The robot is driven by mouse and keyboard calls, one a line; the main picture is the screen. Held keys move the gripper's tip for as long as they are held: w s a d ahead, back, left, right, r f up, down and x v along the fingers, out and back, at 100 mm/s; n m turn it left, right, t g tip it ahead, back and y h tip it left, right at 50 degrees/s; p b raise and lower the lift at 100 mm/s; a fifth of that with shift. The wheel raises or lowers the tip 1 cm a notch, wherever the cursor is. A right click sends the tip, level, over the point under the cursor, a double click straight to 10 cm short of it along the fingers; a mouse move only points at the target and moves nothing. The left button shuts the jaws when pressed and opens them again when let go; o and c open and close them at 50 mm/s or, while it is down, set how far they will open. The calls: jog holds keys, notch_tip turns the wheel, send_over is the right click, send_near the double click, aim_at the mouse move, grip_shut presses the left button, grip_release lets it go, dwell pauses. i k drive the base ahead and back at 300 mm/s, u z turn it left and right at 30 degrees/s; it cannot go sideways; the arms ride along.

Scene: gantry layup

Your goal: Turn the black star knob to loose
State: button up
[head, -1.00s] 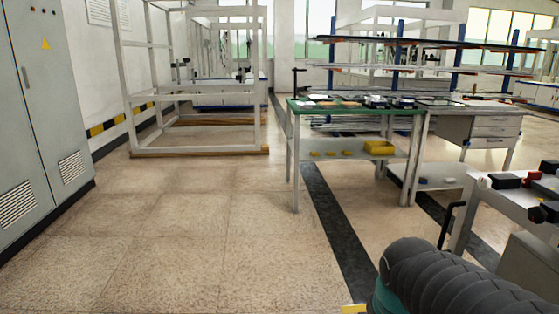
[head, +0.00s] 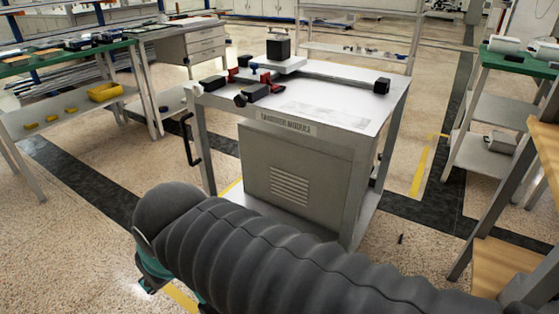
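A grey-white cart (head: 345,115) with a label on its front edge stands in the middle of the head view. On its top, at the left front, is a small dark round part (head: 240,100) beside a black block with a red end (head: 257,92). It may be the black star knob, but it is too small to tell its shape or setting. My arm, in a dark ribbed sleeve, crosses the bottom of the view in front of the cart, apart from the parts on top.
A black box (head: 278,48) sits on a white plate at the cart's back. A black block (head: 382,86) is at its right edge. A black handle (head: 190,140) sticks out at its left. Green-topped benches stand left (head: 60,57) and right (head: 520,62). A wooden shelf (head: 505,262) is close at right.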

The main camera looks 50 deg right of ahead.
aim_at(240, 100)
jog(key=z, duration=1.35)
jog(key=k, duration=1)
jog(key=z, duration=0.6)
jog(key=i, duration=1.25)
jog(key=u, duration=0.15)
